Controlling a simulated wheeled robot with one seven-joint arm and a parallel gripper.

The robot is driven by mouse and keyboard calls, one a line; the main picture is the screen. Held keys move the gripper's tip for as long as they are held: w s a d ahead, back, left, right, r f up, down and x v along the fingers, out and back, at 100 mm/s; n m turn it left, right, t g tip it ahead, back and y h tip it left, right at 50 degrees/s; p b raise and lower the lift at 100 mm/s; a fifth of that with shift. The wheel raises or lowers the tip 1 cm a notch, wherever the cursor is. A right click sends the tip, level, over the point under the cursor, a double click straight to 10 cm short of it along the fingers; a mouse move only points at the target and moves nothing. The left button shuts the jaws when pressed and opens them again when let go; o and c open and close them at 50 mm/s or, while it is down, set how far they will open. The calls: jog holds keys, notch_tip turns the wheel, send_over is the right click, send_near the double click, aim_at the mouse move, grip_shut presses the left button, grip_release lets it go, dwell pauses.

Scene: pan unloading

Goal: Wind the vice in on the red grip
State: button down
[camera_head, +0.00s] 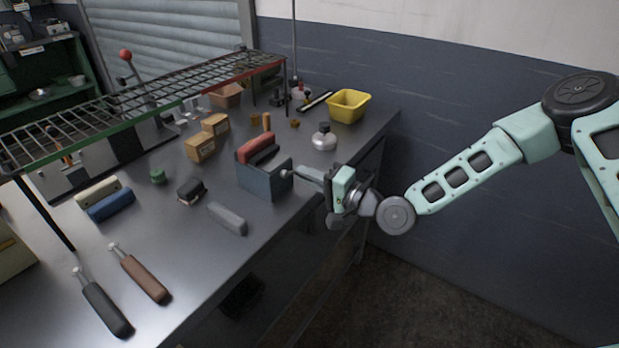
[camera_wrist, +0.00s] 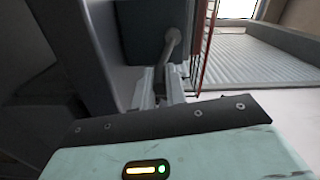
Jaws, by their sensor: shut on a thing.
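The blue-grey vice (camera_head: 262,182) stands on the bench near its right edge. The red grip (camera_head: 254,146) sits in the top of the vice, with a dark piece alongside it. My gripper (camera_head: 303,174) is at the right side of the vice, by the grey handle (camera_head: 286,173). In the wrist view the handle (camera_wrist: 172,42) runs from the dark vice body (camera_wrist: 138,32) down to my fingers (camera_wrist: 160,88). My gripper is shut on the handle. The wrist view does not show the red grip clearly, and the fingers hide the handle's near end.
A wire rack (camera_head: 150,97) stands over the back of the bench.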

jog(key=shift+f, duration=0.15)
jog(key=c, duration=1.4)
grip_release()
jog(key=shift+c, duration=0.2)
jog(key=shift+d, duration=0.15)
jog(key=b+v, duration=0.3)
jog(key=v, duration=1.4)
jog(key=shift+s, duration=0.15)
